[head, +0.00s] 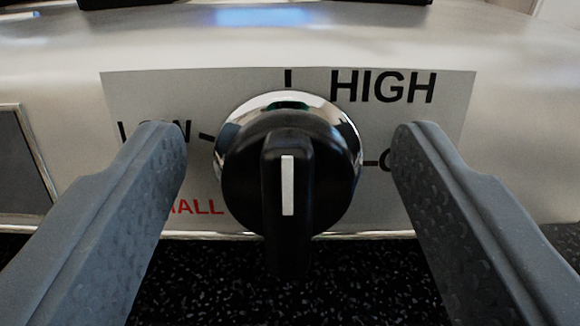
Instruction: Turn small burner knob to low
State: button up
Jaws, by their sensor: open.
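The black burner knob (256,187) with a chrome ring behind it is in the middle of the head view. Its white line stands vertical. The label plate (310,85) behind it reads HIGH at the top right and LOW at the left, with red letters ending in "ALL" at the lower left. LOW and the red word are partly hidden by the left finger, and another word at the right is mostly covered by the right finger. My gripper (290,150) is open, with one finger on each side of the knob and a visible gap to it on both sides.
The knob sits on the front of a silver metal stove panel (520,120). A dark speckled surface (220,290) lies below. A dark framed panel (22,165) is at the left edge, and black parts show along the top.

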jog(key=c, duration=1)
jog(key=shift+o, duration=0.2)
jog(key=shift+d, duration=0.35)
jog(key=shift+a, duration=0.2)
jog(key=n+y+p, duration=0.1)
jog(key=n, duration=0.2)
jog(key=shift+a+r+n+p, duration=0.1)
jog(key=shift+n+p, duration=0.25)
jog(key=shift+n, duration=0.05)
jog(key=n+p, duration=0.3)
jog(key=n+y+p, duration=0.1)
jog(key=n, duration=0.1)
jog(key=shift+a+g+p, duration=0.25)
jog(key=shift+g+p, duration=0.05)
jog(key=shift+g, duration=0.1)
jog(key=n+p, duration=0.3)
jog(key=n+y+p, duration=0.1)
jog(key=n+p, duration=0.1)
jog(key=shift+a+f+g, duration=0.2)
jog(key=shift+a+g, duration=0.05)
jog(key=shift+g, duration=0.15)
jog(key=shift+f+n+p, duration=0.2)
jog(key=shift+n+p, duration=0.7)
jog(key=shift+n, duration=0.1)
jog(key=shift+s+f, duration=0.1)
